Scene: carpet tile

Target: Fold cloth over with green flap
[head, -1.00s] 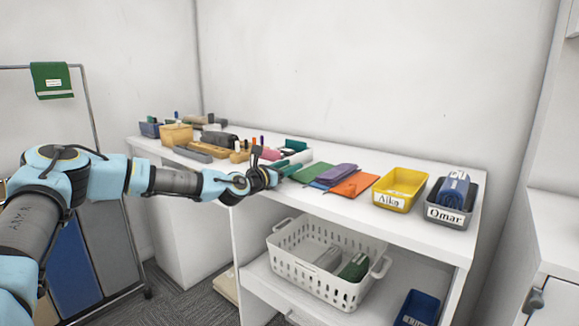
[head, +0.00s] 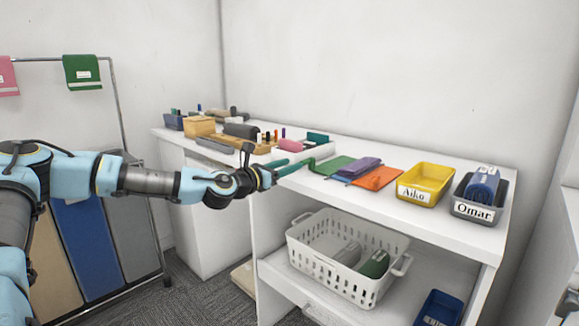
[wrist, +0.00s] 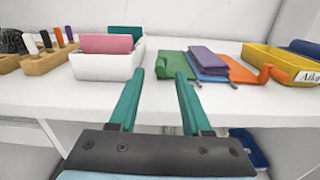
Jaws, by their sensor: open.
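A green folded cloth (head: 334,164) lies flat on the white counter. A small raised green flap (wrist: 162,68) shows at its left edge in the wrist view, in line with the gap between my fingers. My gripper (wrist: 159,76) is open and empty, with teal fingers spread apart. In the head view my gripper (head: 296,164) reaches over the counter's front edge, just left of the green cloth. I cannot tell whether a fingertip touches the flap. A purple cloth (head: 362,165) lies on blue cloth at the green cloth's right.
An orange cloth (head: 380,177), a yellow Aiko bin (head: 425,184) and a grey Omar bin (head: 472,209) stand to the right. A white tray (wrist: 105,66) with pink and teal cloths is left of my fingers. A white basket (head: 330,270) sits on the lower shelf.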

